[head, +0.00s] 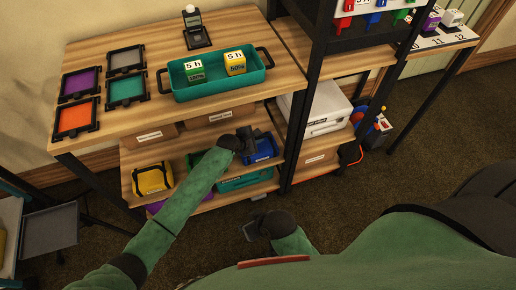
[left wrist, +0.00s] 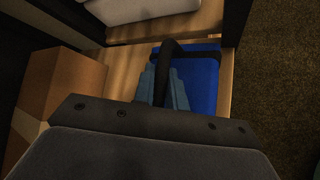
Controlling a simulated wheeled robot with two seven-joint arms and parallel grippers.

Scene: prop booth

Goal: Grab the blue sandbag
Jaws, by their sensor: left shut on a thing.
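The blue sandbag (head: 263,153) lies on the middle shelf of the wooden unit, at its right end, with black straps. In the left wrist view the blue sandbag (left wrist: 203,75) shows beyond my fingers, with a black handle standing up from it. My left gripper (head: 251,138) is at the bag, and in the left wrist view its fingers (left wrist: 165,88) are shut around the handle. The bag appears to rest on the shelf. My right gripper (head: 249,231) is low in front of the shelves, away from the bag; its jaws are too dark to read.
A yellow sandbag (head: 152,180) lies left on the same shelf, and a green one (head: 193,160) is partly behind my left arm. The tabletop (head: 120,123) above holds a teal tray (head: 215,91) with two cubes. A black post (head: 298,130) stands just right of the blue bag.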

